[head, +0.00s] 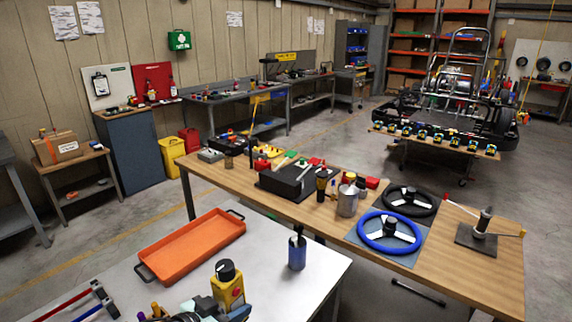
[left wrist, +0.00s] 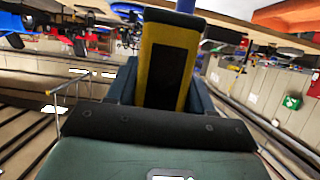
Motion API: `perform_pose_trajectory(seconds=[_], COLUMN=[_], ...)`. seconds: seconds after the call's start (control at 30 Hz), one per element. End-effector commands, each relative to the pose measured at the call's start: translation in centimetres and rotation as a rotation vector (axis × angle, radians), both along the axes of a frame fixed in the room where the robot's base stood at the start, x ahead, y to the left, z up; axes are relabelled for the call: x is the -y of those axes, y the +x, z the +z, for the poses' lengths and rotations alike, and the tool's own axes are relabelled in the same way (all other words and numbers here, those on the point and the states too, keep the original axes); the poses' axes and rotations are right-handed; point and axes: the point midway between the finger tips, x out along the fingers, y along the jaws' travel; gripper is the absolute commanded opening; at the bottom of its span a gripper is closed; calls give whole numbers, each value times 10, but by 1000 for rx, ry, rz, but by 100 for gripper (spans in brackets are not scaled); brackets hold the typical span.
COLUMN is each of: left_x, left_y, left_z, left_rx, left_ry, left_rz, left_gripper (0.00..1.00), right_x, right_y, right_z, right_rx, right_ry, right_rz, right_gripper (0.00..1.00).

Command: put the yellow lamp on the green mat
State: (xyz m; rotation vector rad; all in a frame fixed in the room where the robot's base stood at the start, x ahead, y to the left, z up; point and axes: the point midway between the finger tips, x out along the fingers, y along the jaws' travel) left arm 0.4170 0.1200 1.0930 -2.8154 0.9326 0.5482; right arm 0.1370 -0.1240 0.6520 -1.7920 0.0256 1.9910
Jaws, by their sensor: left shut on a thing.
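The yellow lamp (head: 236,290), a yellow body with a black top, stands upright near the bottom edge of the head view. My left gripper (head: 219,306) is shut on it. In the left wrist view the yellow lamp (left wrist: 149,62), with its dark front panel, fills the space between the blue-grey fingers of my left gripper (left wrist: 165,85). Whether its base touches the grey table cannot be told. I cannot make out a green mat in either view. My right gripper is not in view.
On the grey table (head: 315,268) are an orange tray (head: 192,245), a blue cup (head: 297,255) with a dark handle in it, and red and blue clamps (head: 85,303). Behind, a wooden bench (head: 450,265) holds steering wheels, a black box and a metal can.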

Motion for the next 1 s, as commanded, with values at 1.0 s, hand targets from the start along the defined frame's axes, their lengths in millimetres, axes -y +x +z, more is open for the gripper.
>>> perform_pose_trajectory(seconds=[1.0], left_x=[-56], left_y=[34], left_z=[-93], left_rx=[4], left_ry=[-3], left_rz=[348], left_gripper=[6], right_x=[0], right_y=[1], right_z=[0], right_rx=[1], right_ry=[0], right_rz=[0], right_gripper=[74])
